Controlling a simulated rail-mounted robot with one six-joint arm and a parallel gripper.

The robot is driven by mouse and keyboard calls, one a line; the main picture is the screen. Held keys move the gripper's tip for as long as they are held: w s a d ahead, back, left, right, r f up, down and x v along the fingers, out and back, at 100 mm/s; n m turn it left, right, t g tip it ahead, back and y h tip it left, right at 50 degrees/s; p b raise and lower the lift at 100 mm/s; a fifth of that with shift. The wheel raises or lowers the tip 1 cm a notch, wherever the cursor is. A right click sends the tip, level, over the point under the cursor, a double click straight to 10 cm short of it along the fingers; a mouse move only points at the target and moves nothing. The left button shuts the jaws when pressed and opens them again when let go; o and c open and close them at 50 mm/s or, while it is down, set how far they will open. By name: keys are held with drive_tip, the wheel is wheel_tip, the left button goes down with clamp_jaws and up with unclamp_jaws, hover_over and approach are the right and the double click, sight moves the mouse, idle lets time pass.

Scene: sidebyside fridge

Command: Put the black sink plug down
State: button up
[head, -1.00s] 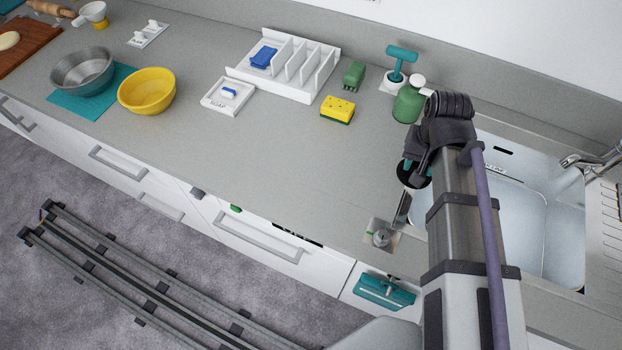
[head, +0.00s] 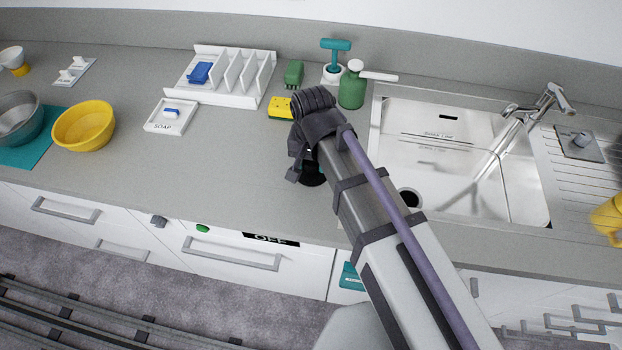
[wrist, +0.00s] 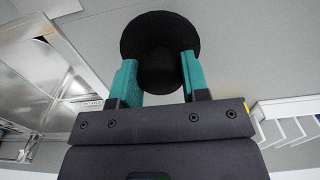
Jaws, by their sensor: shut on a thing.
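My gripper (wrist: 158,72) has its two teal fingers on either side of the black sink plug (wrist: 160,28), shut on its narrower part. The plug's wide round flange faces away from the gripper. In the head view the plug (head: 313,178) shows as a dark disc below my wrist, over the grey counter (head: 235,165) left of the sink (head: 470,207). My arm hides part of it. Whether the plug touches the counter cannot be told.
The sink's dark drain hole (head: 408,198) is right of my arm. A yellow sponge (head: 279,108), green dispenser (head: 352,88) and white rack (head: 222,78) stand behind. A soap dish (head: 170,117) and yellow bowl (head: 84,126) are left. The counter between them is clear.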

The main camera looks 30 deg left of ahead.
sight(312, 170)
wheel_tip(312, 170, down, 4)
drive_tip(key=b, duration=0.4)
drive_tip(key=shift+r, duration=0.35)
drive_tip(key=shift+f, duration=0.2)
drive_tip(key=o, duration=1)
drive_tip(key=shift+r, duration=0.15)
wheel_tip(312, 170, up, 12)
drive_tip(key=p, duration=1.2)
drive_tip(key=shift+r+p, duration=0.2)
drive_tip(key=shift+p, duration=0.2)
drive_tip(key=shift+f, duration=0.15)
